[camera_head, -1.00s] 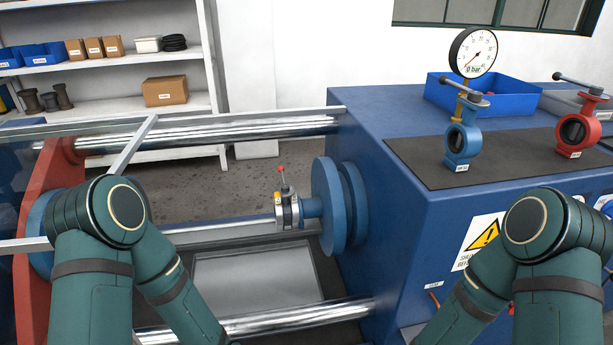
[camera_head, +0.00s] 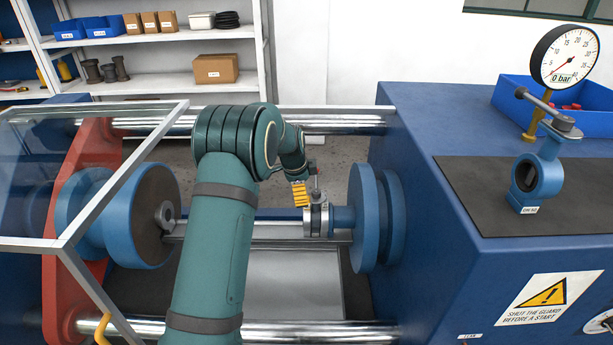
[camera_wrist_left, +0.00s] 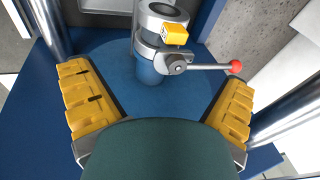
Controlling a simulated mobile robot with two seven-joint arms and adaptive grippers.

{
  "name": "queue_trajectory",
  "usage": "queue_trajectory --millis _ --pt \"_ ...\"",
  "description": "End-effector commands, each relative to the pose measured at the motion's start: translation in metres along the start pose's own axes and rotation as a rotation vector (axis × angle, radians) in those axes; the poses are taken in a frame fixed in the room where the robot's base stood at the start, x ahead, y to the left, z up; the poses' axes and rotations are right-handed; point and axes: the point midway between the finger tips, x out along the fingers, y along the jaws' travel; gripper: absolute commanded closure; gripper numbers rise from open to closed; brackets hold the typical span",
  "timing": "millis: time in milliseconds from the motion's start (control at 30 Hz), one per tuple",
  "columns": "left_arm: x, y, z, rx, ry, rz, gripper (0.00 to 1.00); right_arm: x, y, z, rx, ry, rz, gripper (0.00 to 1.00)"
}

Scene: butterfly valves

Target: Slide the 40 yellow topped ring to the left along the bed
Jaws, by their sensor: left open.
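My left gripper (camera_head: 300,194) is just behind and left of the ring's top in the head view. In the wrist view, my left gripper (camera_wrist_left: 160,103) has its yellow fingers wide apart, with nothing between the tips. My right gripper is out of view.
A blue disc (camera_head: 364,218) stands right of the ring, and another disc (camera_head: 148,215) stands at the left. A glazed guard frame (camera_head: 118,185) is at the left. A blue valve (camera_head: 538,175) and gauge stand on the right housing. Polished rails run along the bed.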

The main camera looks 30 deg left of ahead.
Motion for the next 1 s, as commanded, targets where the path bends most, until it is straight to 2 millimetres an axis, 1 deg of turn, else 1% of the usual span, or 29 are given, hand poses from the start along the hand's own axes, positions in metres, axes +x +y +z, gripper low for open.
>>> queue_trajectory --millis 33,100,167,233,367,600,800,900,1000 --pt "-0.005 -0.006 0.001 0.017 -0.001 -0.006 0.0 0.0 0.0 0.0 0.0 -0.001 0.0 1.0" --pt "-0.007 -0.009 0.003 0.032 -0.003 -0.007 0.0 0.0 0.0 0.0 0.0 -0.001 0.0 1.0" --pt "-0.005 -0.01 0.003 0.037 -0.004 -0.007 0.0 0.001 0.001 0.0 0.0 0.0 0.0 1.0" --pt "0.002 -0.01 0.004 0.038 -0.005 -0.007 0.0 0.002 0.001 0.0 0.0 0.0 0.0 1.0" --pt "0.023 -0.009 0.004 0.036 -0.005 -0.006 0.0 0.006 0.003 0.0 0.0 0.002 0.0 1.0" --pt "0.067 -0.009 0.004 0.036 -0.005 -0.006 0.0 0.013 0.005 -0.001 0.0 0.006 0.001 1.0" --pt "0.101 -0.01 0.004 0.036 -0.005 -0.006 0.0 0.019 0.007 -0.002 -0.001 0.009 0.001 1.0" --pt "0.113 -0.01 0.004 0.036 -0.005 -0.007 0.0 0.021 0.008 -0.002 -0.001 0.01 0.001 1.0" --pt "0.121 -0.011 0.004 0.036 -0.004 -0.008 0.0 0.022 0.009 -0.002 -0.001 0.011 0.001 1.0"
